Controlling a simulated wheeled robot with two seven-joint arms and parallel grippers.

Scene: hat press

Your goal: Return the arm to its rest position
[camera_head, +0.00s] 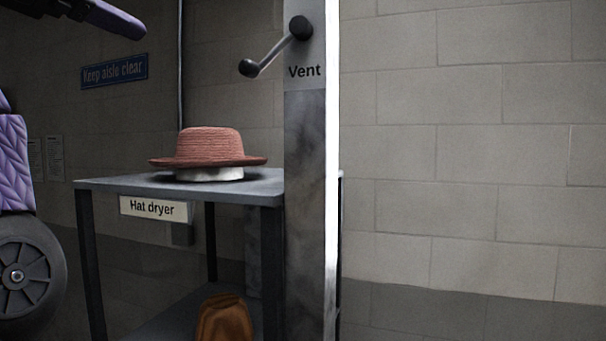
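Neither of my grippers shows clearly in the head view. A reddish woven hat (209,147) sits upright on a pale, low round block (209,174) on the grey table (125,185) labelled "Hat dryer".
A purple quilted thing (14,165) with a dark wheel (25,275) stands at the left edge, partly cut off. A brown wooden-looking rounded object (224,318) is low under the table. A blue sign (114,71) hangs on the block wall. The right side shows bare wall.

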